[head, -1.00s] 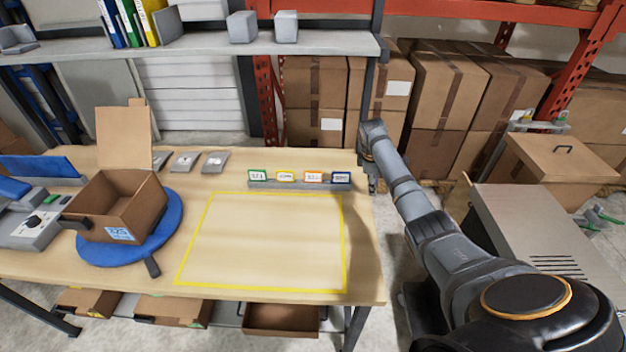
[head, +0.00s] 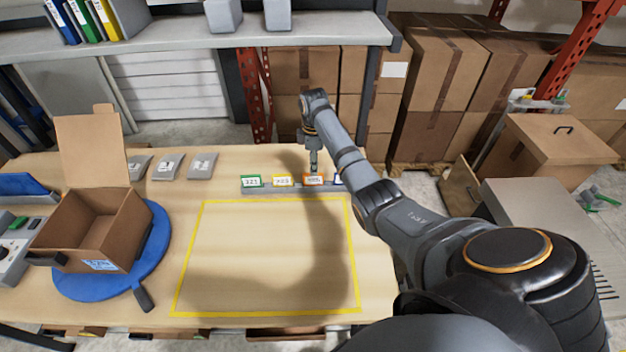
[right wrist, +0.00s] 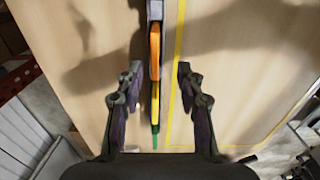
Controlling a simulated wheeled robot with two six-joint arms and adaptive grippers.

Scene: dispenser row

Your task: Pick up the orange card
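The orange card (head: 313,179) stands upright in the grey card holder (head: 262,189) at the back of the table, third from the left. In the right wrist view the orange card (right wrist: 155,52) is seen edge-on from above. My right gripper (head: 314,168) is just above and behind the orange card in the head view. In the right wrist view my right gripper (right wrist: 156,82) is open, its fingers apart on either side of the card row, with nothing between them gripped. My left gripper is not in view.
A green card (head: 251,181) and a yellow card (head: 283,181) stand left of the orange one; a blue card is mostly hidden behind my arm. A yellow outlined area (head: 180,290) on the table is empty. An open cardboard box (head: 90,232) stands on a blue disc (head: 152,262).

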